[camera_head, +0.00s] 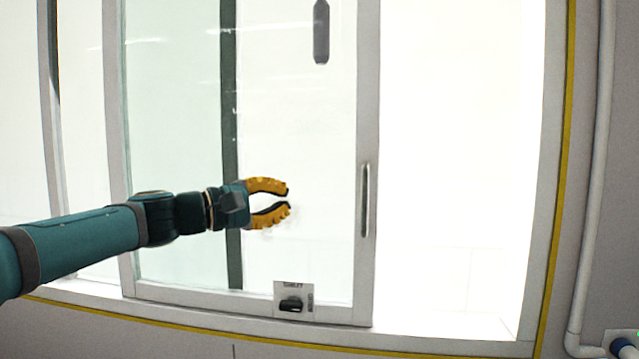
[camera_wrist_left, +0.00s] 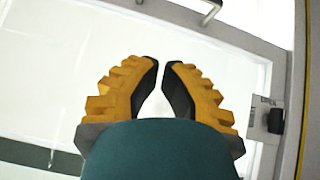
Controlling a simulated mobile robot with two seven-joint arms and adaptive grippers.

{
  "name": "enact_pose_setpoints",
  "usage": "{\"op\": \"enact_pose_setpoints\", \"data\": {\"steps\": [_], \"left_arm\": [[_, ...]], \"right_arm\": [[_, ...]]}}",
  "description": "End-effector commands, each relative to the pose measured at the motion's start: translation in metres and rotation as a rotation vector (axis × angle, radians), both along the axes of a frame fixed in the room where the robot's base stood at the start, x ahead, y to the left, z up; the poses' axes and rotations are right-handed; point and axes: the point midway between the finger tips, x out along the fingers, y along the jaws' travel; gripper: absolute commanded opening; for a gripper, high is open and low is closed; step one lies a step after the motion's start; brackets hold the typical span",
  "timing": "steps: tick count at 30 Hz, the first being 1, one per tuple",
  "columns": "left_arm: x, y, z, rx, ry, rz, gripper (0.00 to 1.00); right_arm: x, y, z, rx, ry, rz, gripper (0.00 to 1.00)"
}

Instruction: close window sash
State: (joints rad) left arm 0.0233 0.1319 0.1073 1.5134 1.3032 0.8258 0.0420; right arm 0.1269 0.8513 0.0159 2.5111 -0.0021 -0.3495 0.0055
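The window sash (camera_head: 368,120) is a grey-framed sliding glass pane standing left of a bright open gap. A slim vertical handle (camera_head: 365,200) is on its right stile; in the left wrist view the handle (camera_wrist_left: 210,12) shows at the top edge. My left gripper (camera_head: 289,200) is in front of the glass, left of the handle and apart from it. Its yellow fingers are parted with nothing between them; in the left wrist view the fingertips (camera_wrist_left: 161,64) are also apart. My right gripper is in neither view.
A labelled plate with a black knob (camera_head: 292,302) is at the sash's bottom rail. A dark oblong piece (camera_head: 321,32) shows high on the glass. The opening (camera_head: 450,180) right of the sash looks clear. A pale pipe (camera_head: 597,180) runs down the right wall.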

Motion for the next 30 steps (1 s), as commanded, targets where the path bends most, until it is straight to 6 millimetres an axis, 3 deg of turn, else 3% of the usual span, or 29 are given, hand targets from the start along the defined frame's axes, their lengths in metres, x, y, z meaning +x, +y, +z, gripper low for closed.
{"op": "enact_pose_setpoints", "data": {"steps": [3,5,11,23,30], "left_arm": [[-0.014,0.002,0.03,-0.044,-0.051,-0.026,0.0],[-0.016,0.001,0.035,-0.053,-0.06,-0.031,0.0],[-0.004,-0.016,0.039,-0.055,-0.059,-0.035,0.0],[0.041,-0.079,0.048,-0.053,-0.059,-0.033,0.0],[0.036,-0.109,0.053,-0.052,-0.059,-0.031,0.0]], "right_arm": [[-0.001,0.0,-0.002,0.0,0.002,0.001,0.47],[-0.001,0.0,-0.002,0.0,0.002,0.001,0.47],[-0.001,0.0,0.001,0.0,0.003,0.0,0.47],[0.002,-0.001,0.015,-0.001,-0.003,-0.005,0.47],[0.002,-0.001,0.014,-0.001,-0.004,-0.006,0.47]]}}
